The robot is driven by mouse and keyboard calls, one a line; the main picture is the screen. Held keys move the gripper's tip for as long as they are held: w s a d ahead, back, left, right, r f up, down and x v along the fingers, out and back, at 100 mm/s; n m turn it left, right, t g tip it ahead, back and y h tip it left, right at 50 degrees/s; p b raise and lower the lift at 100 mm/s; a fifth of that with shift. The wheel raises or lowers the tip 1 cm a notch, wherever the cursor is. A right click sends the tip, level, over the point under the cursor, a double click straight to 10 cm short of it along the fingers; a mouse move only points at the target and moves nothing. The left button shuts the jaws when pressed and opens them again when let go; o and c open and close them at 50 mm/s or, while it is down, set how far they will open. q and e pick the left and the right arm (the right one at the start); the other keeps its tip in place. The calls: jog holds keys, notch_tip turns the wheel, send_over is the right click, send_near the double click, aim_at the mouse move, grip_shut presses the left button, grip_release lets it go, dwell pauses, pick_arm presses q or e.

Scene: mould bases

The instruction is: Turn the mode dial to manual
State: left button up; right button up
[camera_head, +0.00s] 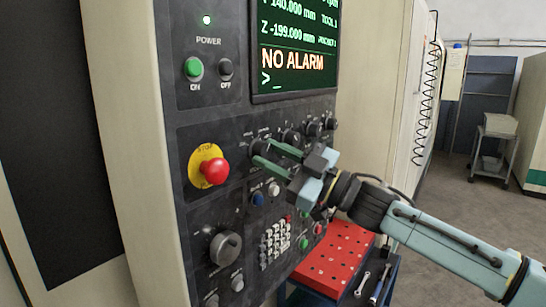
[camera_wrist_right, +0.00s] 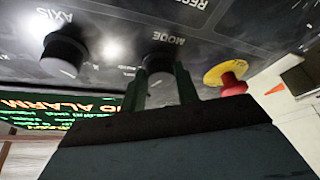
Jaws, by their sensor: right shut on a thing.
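The mode dial (camera_head: 259,147) is a small black knob on the dark control panel, right of the red stop button. In the right wrist view the dial (camera_wrist_right: 157,57) sits beside the "MODE" label, partly hidden by my fingers. My right gripper (camera_head: 263,152) reaches in from the right with its two green fingers on either side of the dial, shut on it. The fingers also show in the wrist view (camera_wrist_right: 162,70). The dial's pointer and its position marks cannot be made out. My left gripper is not in view.
The red stop button (camera_head: 213,171) on its yellow plate is close left of the dial. The axis knob (camera_wrist_right: 64,50) and other black knobs (camera_head: 291,137) are to the other side. The screen (camera_head: 296,40) above reads "NO ALARM". A red-topped cart (camera_head: 335,262) stands below.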

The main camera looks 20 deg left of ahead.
jog(key=shift+n+g, duration=0.6)
jog(key=shift+n, duration=0.4)
jog(key=o, duration=1)
jog(key=shift+d, duration=0.1)
jog(key=shift+b+v, duration=1.6)
jog(key=shift+v, duration=5.05)
jog(key=shift+r, duration=0.15)
